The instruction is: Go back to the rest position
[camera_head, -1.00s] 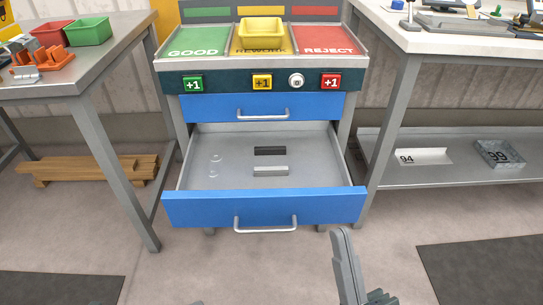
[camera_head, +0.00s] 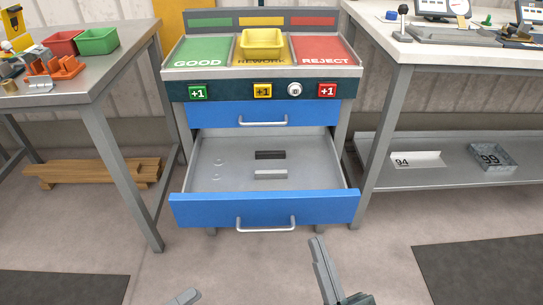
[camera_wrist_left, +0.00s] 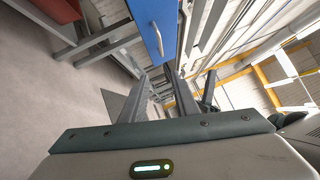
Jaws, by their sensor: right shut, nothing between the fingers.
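My right gripper (camera_head: 317,243) shows at the bottom centre of the head view, in front of the open drawer and apart from its handle. Its fingers are together with nothing between them. My left gripper (camera_head: 184,297) only just shows at the bottom edge, left of the right one. In the left wrist view its two fingers (camera_wrist_left: 155,78) stand apart with an empty gap.
The blue lower drawer (camera_head: 264,210) is pulled out and holds a dark and a light bar. A yellow bin (camera_head: 262,40) stands on REWORK. Tables flank the cabinet, the left with red and green bins (camera_head: 98,41). The floor in front is clear.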

